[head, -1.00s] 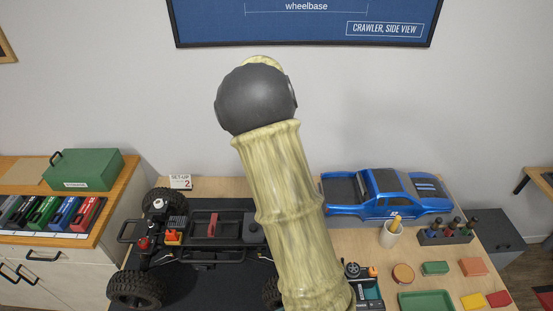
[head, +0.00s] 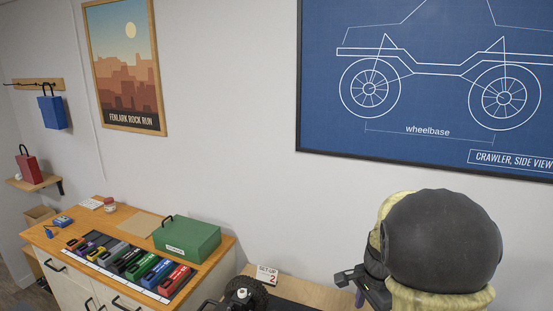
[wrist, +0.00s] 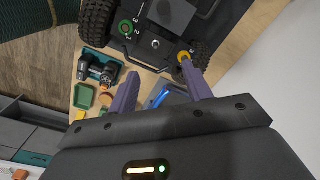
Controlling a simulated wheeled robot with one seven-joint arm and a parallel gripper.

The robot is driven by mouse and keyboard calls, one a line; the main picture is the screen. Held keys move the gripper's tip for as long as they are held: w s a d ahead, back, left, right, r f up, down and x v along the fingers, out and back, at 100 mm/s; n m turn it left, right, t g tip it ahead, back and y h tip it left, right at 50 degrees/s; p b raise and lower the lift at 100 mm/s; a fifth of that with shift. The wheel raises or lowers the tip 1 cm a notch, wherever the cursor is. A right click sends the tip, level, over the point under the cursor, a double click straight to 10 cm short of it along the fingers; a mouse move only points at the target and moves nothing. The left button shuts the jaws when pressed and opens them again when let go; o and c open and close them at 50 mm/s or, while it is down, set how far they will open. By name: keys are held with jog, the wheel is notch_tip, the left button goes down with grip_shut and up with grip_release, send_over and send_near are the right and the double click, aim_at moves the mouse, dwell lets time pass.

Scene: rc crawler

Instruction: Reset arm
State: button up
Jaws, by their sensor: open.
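My gripper (wrist: 158,85) is open, its two purple-grey fingers apart with nothing clearly held between them. In the head view my gripper (head: 362,288) shows partly at the lower right, beside the dark round joint of my arm. The crawler chassis (wrist: 165,25) with black tyres lies beyond the fingertips in the wrist view. A yellow round part (wrist: 184,57) shows by the right fingertip; I cannot tell whether they touch. In the head view only a tyre (head: 245,293) and a little of the chassis show at the bottom edge.
A wooden-topped cabinet (head: 110,240) at left bears a green box (head: 187,237) and a row of coloured packs (head: 130,264). A set-up card (head: 267,274) stands on the workbench. The wrist view shows a teal tray (wrist: 98,62) with a dark tool.

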jog(key=s+a+n+t, duration=0.1)
jog(key=s+a+n, duration=0.2)
jog(key=s+n, duration=0.3)
jog(key=s+a+f+n+t, duration=0.1)
jog(key=s+a+n, duration=0.2)
jog(key=s+n, duration=0.3)
jog(key=shift+s+a+n, duration=0.15)
jog(key=shift+a+n, duration=0.2)
jog(key=shift+n, duration=0.85)
